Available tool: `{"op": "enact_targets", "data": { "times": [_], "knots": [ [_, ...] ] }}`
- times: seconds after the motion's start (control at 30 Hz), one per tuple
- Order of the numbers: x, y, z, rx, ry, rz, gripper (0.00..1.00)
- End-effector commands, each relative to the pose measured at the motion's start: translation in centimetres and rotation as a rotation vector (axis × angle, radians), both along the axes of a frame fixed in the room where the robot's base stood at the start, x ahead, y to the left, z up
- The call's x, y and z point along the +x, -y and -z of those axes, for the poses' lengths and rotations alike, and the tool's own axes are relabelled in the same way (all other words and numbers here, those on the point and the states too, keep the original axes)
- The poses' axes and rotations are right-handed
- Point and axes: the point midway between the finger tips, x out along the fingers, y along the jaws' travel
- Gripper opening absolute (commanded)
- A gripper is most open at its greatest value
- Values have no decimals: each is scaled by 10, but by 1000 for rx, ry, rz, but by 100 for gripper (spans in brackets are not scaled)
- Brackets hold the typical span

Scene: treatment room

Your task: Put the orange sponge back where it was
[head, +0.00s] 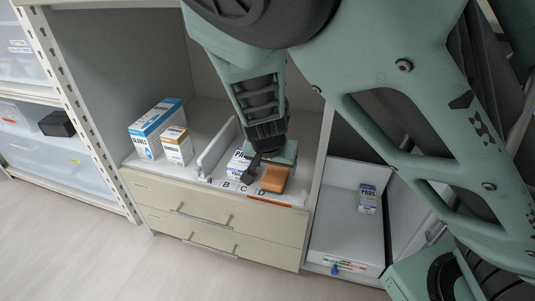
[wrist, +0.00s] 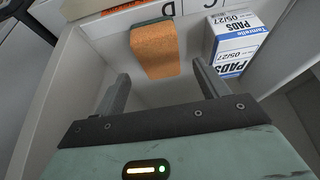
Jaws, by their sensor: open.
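My gripper (wrist: 162,88) is open and empty. Its two fingers point at the sponge, one to each side, and the near end of the sponge looks just beyond the fingertips. I cannot tell the exact height gap. In the head view my gripper (head: 268,167) is right behind the sponge and hides part of the space there.
A Pads box (wrist: 236,45) stands beside the sponge, close to the right finger in the wrist view. A white divider (head: 217,146) and two boxes stand further left. Another Pads box (head: 367,198) is in the right bay. Drawers (head: 215,221) are below.

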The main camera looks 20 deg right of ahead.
Motion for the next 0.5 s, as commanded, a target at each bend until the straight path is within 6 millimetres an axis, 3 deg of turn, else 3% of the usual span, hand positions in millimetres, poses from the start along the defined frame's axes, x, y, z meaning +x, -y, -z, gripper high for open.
{"op": "enact_targets", "data": {
  "times": [0.03,0.2,0.5],
  "knots": [
    [-4,-3,-19,0,0,-3,73],
    [-14,-11,-45,-1,1,-2,73],
    [-26,-17,-62,3,-10,-4,73]
  ]
}}
